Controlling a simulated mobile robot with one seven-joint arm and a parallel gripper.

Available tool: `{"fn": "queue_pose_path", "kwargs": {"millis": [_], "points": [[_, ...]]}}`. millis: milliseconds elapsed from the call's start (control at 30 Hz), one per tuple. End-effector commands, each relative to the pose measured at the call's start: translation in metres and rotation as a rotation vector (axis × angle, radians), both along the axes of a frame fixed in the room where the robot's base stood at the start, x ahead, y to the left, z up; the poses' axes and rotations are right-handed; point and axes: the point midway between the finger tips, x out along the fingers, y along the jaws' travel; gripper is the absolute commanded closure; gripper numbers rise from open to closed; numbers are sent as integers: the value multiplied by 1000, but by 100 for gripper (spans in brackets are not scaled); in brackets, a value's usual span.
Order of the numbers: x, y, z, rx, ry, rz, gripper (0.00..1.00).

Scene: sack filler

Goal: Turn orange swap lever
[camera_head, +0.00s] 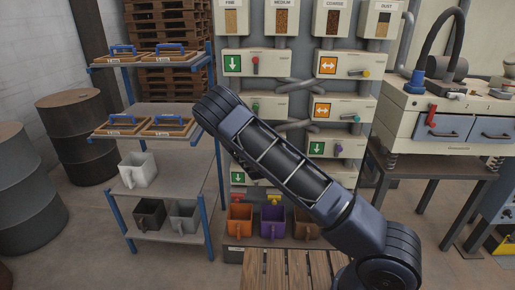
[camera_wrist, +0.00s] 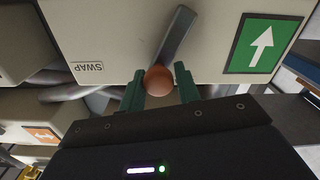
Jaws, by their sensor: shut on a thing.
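The orange swap lever shows in the wrist view as a grey metal bar (camera_wrist: 176,38) ending in a round orange knob (camera_wrist: 159,79). It is mounted on a cream box (camera_wrist: 110,35) labelled SWAP, beside a green sign with a white arrow (camera_wrist: 263,45). My gripper (camera_wrist: 159,88) has its two green fingers on either side of the knob, shut on it. The bar slants away from the knob up and to the right in the picture. In the head view my arm hides the gripper and this lever.
Other cream boxes with levers and signs, such as an orange one (camera_head: 328,65), stand close around on the same panel. Grey pipes (camera_head: 297,88) run between them. A blue-posted shelf (camera_head: 213,190) stands to the left, and coloured bins (camera_head: 240,220) sit below.

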Motion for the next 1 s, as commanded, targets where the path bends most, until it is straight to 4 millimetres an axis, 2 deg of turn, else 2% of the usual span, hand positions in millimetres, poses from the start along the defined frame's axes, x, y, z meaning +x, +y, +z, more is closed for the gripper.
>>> {"fn": "queue_pose_path", "kwargs": {"millis": [33,300,700,1000], "points": [[-1,-9,-6,42,11,-10,100],[-1,-21,-15,297,12,-11,100],[-2,-30,-33,660,13,-6,100],[-3,-31,-43,854,13,-2,100]]}}
